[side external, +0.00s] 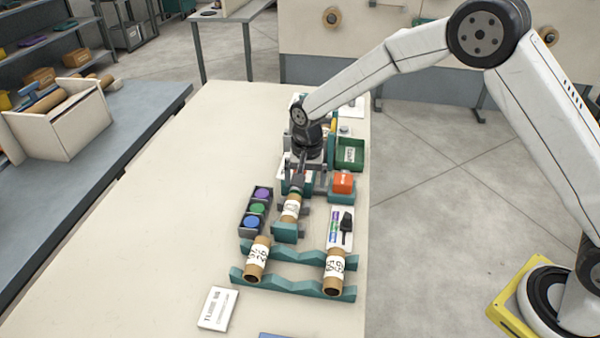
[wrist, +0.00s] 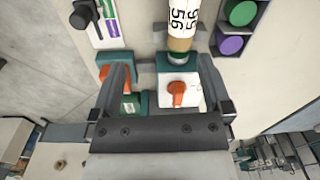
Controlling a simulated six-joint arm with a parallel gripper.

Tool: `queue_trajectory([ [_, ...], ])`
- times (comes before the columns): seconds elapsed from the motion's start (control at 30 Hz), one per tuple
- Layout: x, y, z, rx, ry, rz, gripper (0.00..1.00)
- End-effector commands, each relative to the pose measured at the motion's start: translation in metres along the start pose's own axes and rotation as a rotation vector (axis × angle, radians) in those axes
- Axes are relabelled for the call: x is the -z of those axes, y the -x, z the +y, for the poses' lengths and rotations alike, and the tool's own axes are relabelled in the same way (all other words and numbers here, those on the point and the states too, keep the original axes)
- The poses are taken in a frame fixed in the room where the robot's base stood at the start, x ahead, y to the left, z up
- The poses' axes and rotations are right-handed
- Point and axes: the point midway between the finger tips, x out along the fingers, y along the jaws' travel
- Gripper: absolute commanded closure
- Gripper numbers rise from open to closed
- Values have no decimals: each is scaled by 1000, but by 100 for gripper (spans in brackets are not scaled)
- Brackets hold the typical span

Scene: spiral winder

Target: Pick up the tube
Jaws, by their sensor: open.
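Cardboard tubes with white printed labels are in view. One tube (side external: 291,208) lies on the teal winder stand, just in front of my gripper (side external: 298,182). Two more, a left tube (side external: 257,257) and a right tube (side external: 335,268), rest on the teal notched rack (side external: 290,286). In the wrist view, a labelled tube (wrist: 183,18) enters from the top edge, its end against a teal-and-white unit with an orange knob (wrist: 179,92). My gripper (wrist: 162,75) is open, its fingers spread either side of that unit, with no tube between them. The tube's far part is out of the wrist view.
A dark box with purple, green and blue discs (side external: 256,208) stands left of the winder. An orange block (side external: 342,182), a green bin (side external: 350,154) and a panel with a black handle (side external: 341,227) are to its right. A white card (side external: 218,308) lies in front; the table's left is clear.

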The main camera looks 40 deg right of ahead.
Motion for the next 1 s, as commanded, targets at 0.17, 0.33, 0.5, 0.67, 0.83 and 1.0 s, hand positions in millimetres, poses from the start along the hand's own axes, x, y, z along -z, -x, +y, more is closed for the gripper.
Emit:
queue_trajectory([
  [0.17,1,-19,-25,-20,-82,-16,1],
  [0.33,2,-26,-34,-28,-118,-20,1],
  [0.5,2,-27,-35,-29,-124,-21,1],
  [0.67,1,-35,-35,-30,-123,-21,1],
  [0.83,1,-49,-34,-30,-122,-22,1],
  [1.0,1,-52,-34,-27,-122,-20,1],
])
